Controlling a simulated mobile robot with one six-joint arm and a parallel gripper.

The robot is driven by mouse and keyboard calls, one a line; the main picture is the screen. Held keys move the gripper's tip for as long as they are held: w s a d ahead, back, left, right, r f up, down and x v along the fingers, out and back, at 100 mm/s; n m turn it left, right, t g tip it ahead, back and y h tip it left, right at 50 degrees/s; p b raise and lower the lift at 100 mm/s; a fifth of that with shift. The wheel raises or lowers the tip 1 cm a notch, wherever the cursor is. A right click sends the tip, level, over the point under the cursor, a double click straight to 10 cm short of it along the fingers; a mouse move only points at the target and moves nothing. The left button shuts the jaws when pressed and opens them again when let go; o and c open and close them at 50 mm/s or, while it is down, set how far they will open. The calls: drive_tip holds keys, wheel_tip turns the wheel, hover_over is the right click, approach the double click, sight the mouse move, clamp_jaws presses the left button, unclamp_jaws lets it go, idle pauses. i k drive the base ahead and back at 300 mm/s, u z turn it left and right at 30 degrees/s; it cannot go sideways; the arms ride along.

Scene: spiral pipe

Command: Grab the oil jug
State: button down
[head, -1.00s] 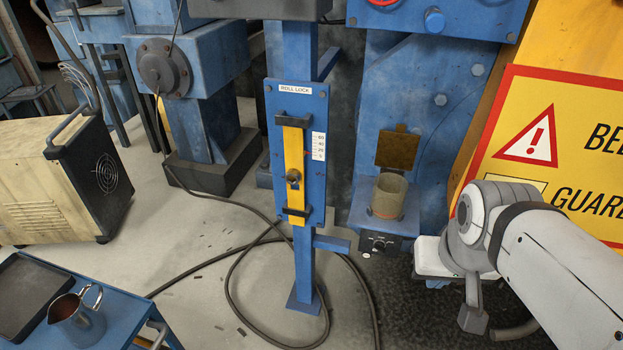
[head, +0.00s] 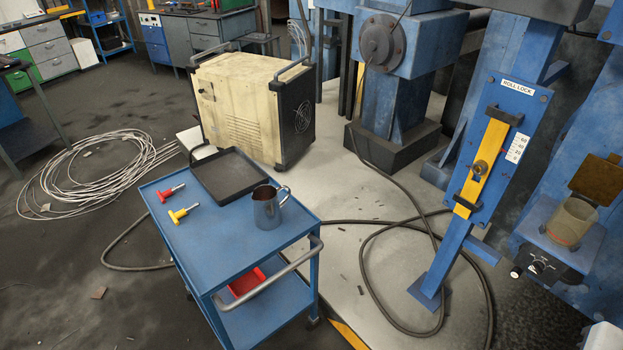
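The oil jug (head: 267,209) is a grey metal pitcher with a handle on its right side and dark brown liquid inside. It stands upright on the top shelf of the blue cart (head: 205,248), near the right edge. My gripper is not in view, so its state does not show. Nothing touches or hides the jug.
A black tray (head: 245,194) and red (head: 171,192) and yellow (head: 178,215) handled tools share the cart top. A cart handle (head: 272,279) runs along the front. The roll lock post (head: 472,185), loose hoses and a cable coil (head: 75,180) surround it. Beige machine (head: 240,115) stands behind.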

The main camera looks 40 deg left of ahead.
sight(267, 208)
drive_tip(key=u, duration=0.45)
drive_tip(key=k, duration=0.1)
drive_tip(key=u, duration=3)
drive_tip(key=k, duration=0.95)
drive_tip(key=z, duration=1.15)
drive_tip(key=i, duration=1)
drive_tip(key=u, duration=0.1)
